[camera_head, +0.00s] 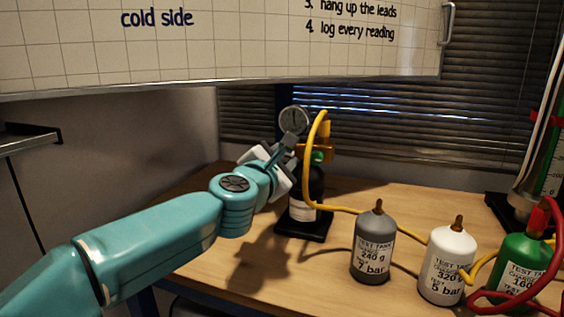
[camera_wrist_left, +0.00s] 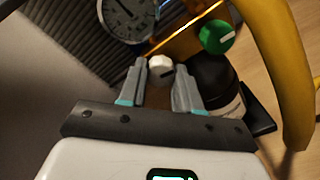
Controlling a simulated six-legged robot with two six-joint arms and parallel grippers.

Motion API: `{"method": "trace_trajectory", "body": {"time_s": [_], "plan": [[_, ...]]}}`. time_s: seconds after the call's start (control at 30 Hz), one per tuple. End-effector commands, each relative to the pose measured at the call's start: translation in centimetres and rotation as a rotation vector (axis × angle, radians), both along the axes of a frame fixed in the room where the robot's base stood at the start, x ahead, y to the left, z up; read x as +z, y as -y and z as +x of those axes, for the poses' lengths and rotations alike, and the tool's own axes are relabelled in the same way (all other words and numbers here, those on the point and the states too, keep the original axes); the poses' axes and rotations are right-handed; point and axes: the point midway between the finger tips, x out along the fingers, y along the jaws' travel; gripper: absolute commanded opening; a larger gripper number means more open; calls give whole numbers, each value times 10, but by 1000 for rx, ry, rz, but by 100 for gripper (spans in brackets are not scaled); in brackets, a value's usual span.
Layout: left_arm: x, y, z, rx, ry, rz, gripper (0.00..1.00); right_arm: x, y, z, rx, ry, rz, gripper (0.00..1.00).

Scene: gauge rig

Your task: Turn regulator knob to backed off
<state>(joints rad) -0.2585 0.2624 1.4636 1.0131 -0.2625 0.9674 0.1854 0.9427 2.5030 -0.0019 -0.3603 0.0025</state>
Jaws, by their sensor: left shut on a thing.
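The regulator stands on a dark bottle (camera_head: 306,188) on the table, with a round pressure gauge (camera_head: 293,120) at its top left. The gauge also shows in the left wrist view (camera_wrist_left: 128,14). A white knob (camera_wrist_left: 160,66) with a dark mark sits between the fingertips of my left gripper (camera_wrist_left: 161,76), which is shut on it. In the head view my left gripper (camera_head: 287,142) hides this knob. A green knob (camera_wrist_left: 216,37) with a white mark is to its right, untouched. My right gripper is not in view.
A yellow hose (camera_head: 309,150) arches beside the regulator, close to my gripper. Grey (camera_head: 371,248), white (camera_head: 446,268) and green (camera_head: 521,266) test tanks stand at the right front. A whiteboard (camera_head: 220,50) hangs above. The table's left part is clear.

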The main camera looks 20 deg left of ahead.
Motion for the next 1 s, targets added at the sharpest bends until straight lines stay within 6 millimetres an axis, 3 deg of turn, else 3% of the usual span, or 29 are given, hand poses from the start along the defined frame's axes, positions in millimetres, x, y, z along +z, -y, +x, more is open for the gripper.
{"method": "trace_trajectory", "body": {"time_s": [0.4, 0.9, 0.93, 1.0], "plan": [[0, 1, 0, -1, -5, -158, 3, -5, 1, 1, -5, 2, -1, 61], [1, 0, 0, -1, -6, -174, 3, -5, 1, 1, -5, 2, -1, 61], [1, 0, 0, 0, -5, -174, 40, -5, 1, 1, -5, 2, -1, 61], [1, 0, 0, 0, -5, -174, 59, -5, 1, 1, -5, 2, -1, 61]]}}
